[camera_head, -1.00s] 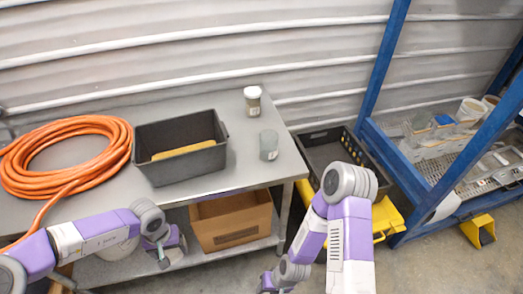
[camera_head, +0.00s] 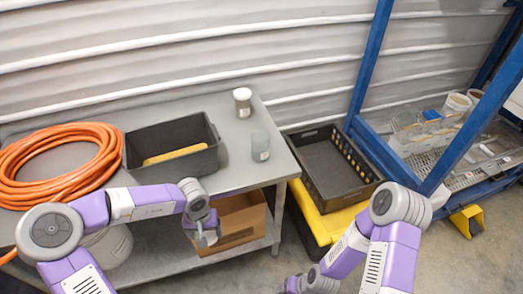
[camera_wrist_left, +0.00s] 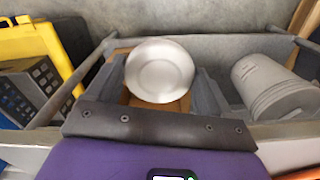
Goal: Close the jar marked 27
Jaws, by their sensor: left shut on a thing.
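Two jars stand on the grey table's right part: one with a whitish lid (camera_head: 242,103) at the back, and a grey one (camera_head: 260,146) nearer the front, with no distinct lid visible. Both bear small labels too small to read. My left gripper (camera_head: 206,238) is in front of the table's front edge, below the tabletop and by the cardboard box. In the left wrist view it is shut on a round whitish lid (camera_wrist_left: 160,70), held between its two grey fingers. My right gripper (camera_head: 293,285) is only partly in view at the bottom edge; its fingers are not clear.
A black bin (camera_head: 172,146) with a yellow item and an orange hose coil (camera_head: 60,165) fill the table's left and middle. A cardboard box (camera_head: 238,225) and a grey bucket (camera_wrist_left: 275,88) sit below. A black crate (camera_head: 330,168) on yellow stands right, beside the blue rack (camera_head: 372,60).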

